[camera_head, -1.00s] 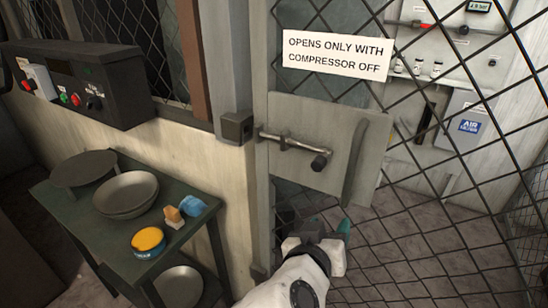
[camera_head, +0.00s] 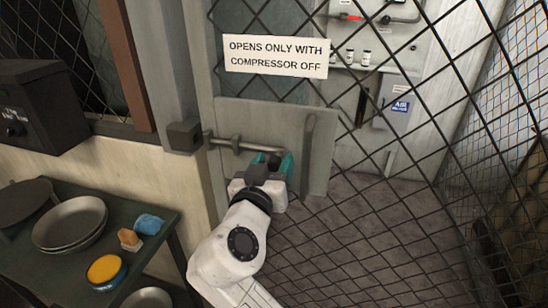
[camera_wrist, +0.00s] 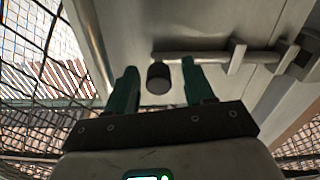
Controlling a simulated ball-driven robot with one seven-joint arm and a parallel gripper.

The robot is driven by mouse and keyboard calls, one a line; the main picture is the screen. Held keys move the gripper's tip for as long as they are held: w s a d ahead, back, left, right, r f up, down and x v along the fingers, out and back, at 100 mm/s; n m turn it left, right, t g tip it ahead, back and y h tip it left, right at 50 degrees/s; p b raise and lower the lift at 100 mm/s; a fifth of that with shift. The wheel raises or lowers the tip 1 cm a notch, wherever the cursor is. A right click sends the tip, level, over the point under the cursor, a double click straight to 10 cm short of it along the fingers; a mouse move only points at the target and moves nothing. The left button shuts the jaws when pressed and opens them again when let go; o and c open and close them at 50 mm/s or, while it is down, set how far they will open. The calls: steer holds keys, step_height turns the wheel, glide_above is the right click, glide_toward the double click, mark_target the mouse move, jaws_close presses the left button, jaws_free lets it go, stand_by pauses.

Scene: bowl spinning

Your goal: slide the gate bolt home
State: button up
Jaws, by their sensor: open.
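The gate bolt (camera_head: 240,146) is a grey metal rod running across a metal plate (camera_head: 240,115) on the gate, through brackets. Its left end points at the dark keeper block (camera_head: 185,136) on the post; I cannot tell if the tip is inside. In the wrist view the rod (camera_wrist: 200,57) runs right toward the keeper (camera_wrist: 303,62). The bolt's black knob (camera_wrist: 158,78) sits between the green fingers of my gripper (camera_wrist: 158,68), with gaps visible on both sides. In the head view my gripper (camera_head: 271,166) is open around the knob, in front of the plate.
A vertical pull handle (camera_head: 308,150) stands just right of my gripper. A sign (camera_head: 276,56) hangs above the plate. Wire mesh fills the gate.

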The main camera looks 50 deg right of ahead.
steer(key=shift+w+d, duration=0.2)
steer(key=shift+d, duration=0.4)
steer(key=shift+c, duration=0.5)
jaws_close()
